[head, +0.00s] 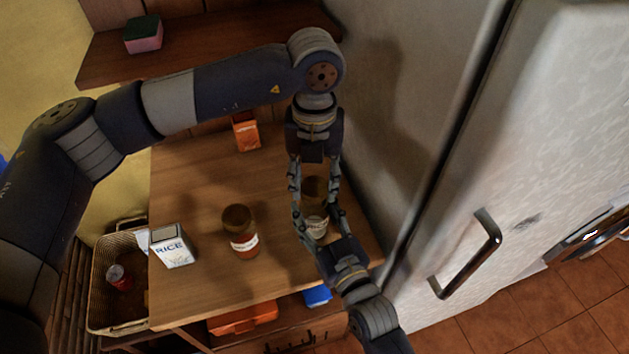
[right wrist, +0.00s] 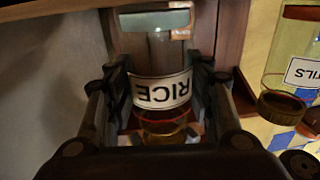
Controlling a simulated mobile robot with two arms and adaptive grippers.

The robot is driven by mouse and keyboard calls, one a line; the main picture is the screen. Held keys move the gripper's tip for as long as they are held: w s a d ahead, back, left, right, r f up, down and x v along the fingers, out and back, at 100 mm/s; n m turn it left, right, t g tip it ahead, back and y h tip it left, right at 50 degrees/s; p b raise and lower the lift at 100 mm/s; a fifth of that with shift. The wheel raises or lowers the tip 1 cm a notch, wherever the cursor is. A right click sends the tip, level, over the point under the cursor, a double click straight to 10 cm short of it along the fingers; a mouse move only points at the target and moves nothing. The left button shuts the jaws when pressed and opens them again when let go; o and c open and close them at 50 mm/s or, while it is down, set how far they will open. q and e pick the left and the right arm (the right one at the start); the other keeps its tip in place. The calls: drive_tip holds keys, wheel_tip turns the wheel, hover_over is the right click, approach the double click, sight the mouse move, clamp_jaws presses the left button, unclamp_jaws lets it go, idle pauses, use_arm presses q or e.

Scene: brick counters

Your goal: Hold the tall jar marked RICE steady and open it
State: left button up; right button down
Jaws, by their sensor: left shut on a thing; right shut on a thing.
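My right gripper (head: 316,222) comes from the near side, shut on the jar's body. In the right wrist view the clear jar (right wrist: 152,62) shows upside down, with its black-on-white RICE label between my right gripper's fingers (right wrist: 160,105). The fingers partly hide the jar, and I cannot tell whether the lid has turned.
A similar jar with a brown lid (head: 241,232) stands to the left; its label reads "TILS" in the right wrist view (right wrist: 300,72). A basket (head: 100,285) sits left; a refrigerator (head: 550,120) right.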

sight(314, 186)
use_arm(q)
drive_tip(key=shift+r, duration=2)
use_arm(e)
drive_tip(key=c, duration=0.7)
unclamp_jaws()
